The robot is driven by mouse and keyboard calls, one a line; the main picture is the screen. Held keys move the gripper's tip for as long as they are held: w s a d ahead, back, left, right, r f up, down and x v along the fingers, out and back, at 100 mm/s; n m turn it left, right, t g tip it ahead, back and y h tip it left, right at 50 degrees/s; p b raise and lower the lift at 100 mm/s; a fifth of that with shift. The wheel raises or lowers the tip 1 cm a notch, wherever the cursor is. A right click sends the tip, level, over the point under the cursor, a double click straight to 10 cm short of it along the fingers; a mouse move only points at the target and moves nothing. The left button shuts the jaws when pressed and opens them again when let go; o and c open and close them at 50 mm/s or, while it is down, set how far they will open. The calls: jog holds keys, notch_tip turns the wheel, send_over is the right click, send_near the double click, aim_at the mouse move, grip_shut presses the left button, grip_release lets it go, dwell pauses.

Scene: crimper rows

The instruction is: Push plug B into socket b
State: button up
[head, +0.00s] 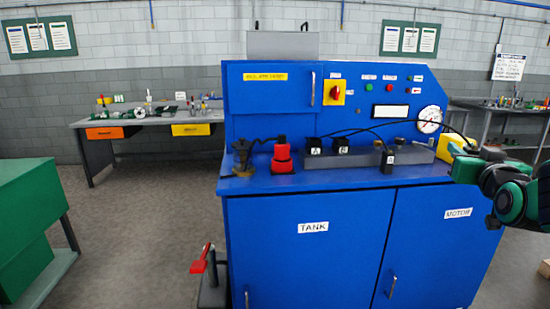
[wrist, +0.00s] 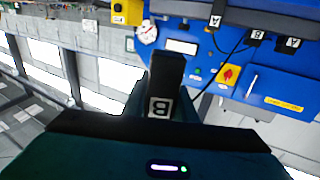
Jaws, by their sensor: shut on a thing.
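My gripper (head: 472,153) is at the right in the head view, in front of the machine's right end. It is shut on plug B, a black block with a white B label, which stands up between the fingers in the wrist view (wrist: 164,85). A grey connector block (head: 350,158) lies along the blue machine's top. It carries black blocks with white labels, one reading A (head: 314,147) and another that looks like B (head: 341,147). A further black labelled piece (head: 388,160) stands at its front edge. Socket b cannot be made out; the plug is apart from the connector block.
A yellow box (head: 456,142) is close behind my gripper. A pressure gauge (head: 429,119) is on the panel above. Black cables arch over the connector block. A red bottle-like thing (head: 282,157) and a dark fitting (head: 243,156) stand at the machine's left.

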jog(key=w+a+f+n+y, duration=0.1)
jog(key=w+a+f, duration=0.1)
jog(key=w+f, duration=0.35)
jog(key=w+a+f+y, duration=0.1)
jog(key=w+a+f, duration=0.15)
jog(key=f, duration=0.65)
jog(key=w+a+f+n, duration=0.1)
jog(key=w+a+f, duration=0.25)
jog(key=f, duration=0.35)
jog(key=a+f+y, duration=0.1)
jog(key=a+f, duration=0.1)
jog(key=f, duration=0.4)
jog(key=s+a+f+y, duration=0.1)
jog(key=a+f, duration=0.2)
jog(key=f, duration=0.3)
jog(key=s+a+f+n+y, duration=0.1)
jog(key=a+f, duration=0.1)
jog(key=f, duration=0.4)
jog(key=shift+s+a+t, duration=0.2)
jog(key=shift+a+t, duration=0.1)
